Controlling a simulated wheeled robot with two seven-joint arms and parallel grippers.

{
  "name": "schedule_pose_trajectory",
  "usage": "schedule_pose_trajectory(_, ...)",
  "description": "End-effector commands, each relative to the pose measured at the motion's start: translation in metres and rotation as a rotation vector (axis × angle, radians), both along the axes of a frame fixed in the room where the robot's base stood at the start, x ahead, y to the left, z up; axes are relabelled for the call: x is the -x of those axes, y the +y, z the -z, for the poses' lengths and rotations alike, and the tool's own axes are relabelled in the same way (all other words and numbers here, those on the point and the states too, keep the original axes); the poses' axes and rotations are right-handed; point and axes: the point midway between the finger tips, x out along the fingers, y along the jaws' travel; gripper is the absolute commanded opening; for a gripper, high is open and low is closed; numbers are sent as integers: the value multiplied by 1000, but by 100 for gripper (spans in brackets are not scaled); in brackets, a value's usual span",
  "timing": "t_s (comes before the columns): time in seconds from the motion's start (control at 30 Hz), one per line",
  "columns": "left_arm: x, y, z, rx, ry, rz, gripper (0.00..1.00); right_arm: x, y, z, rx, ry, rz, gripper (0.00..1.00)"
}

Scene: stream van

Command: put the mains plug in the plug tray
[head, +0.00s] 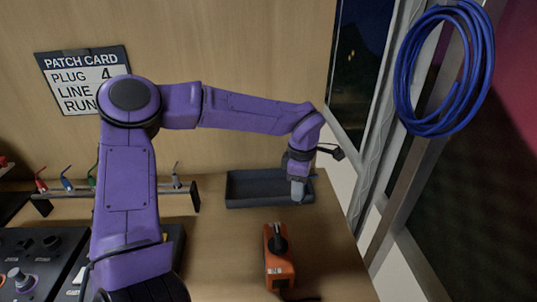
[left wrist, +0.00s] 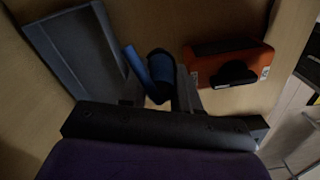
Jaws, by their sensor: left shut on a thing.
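My left gripper (head: 298,180) points down at the right end of the dark plug tray (head: 258,203). It is shut on a small grey-blue and dark piece, which I take for the mains plug (head: 297,195). In the left wrist view the plug (left wrist: 161,68) sits between the fingers (left wrist: 160,95), with the tray (left wrist: 72,45) to its left. A blue strip (left wrist: 137,66) lies between plug and tray there; I cannot tell what it belongs to. In the head view the plug overlaps the tray's front right corner; its height above it is unclear. My right gripper is not in view.
An orange box (head: 270,272) with a black top piece stands in front of the tray. A rack (head: 184,188) with coloured leads is to the left, with dark control gear (head: 30,265) in front. A blue cable coil (head: 409,95) hangs at the right.

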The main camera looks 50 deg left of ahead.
Motion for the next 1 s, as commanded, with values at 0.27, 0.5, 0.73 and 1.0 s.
schedule_pose_trajectory(0.27, 15, 63, -17, 2, -3, -948, 0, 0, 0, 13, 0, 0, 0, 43)
schedule_pose_trajectory(0.5, 20, 84, -20, -1, 1, -1298, 0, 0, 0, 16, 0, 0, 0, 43)
schedule_pose_trajectory(0.73, -24, 97, -2, -7, 4, -1309, 0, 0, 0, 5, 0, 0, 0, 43)
schedule_pose_trajectory(1.0, -77, 111, 33, -6, 5, -1306, 0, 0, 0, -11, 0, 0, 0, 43)
